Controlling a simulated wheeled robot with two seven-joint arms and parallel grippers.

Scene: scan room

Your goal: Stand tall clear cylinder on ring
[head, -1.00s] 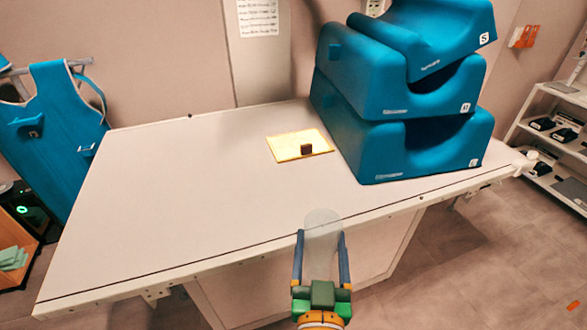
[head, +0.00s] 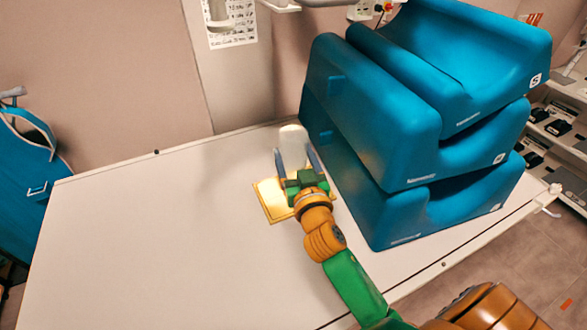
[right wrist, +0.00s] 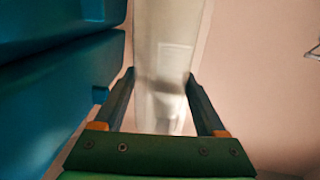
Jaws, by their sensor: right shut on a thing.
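The tall clear cylinder (head: 292,140) is upright or nearly so between the fingers of my right gripper (head: 294,150). My right gripper is shut on it, and the pale, see-through cylinder also fills the middle of the right wrist view (right wrist: 165,70). The gripper and cylinder are over the yellow board (head: 268,207) on the table. No ring can be made out now; the gripper covers much of the board, including where a small dark piece stood. I cannot tell whether the cylinder's lower end touches anything. My left gripper is not in view.
A stack of blue foam blocks (head: 375,120) stands close to the right of the board and gripper. The white table (head: 150,240) is clear to the left. A wall lies behind, with a blue apron (head: 28,185) at far left and shelves (head: 555,130) at right.

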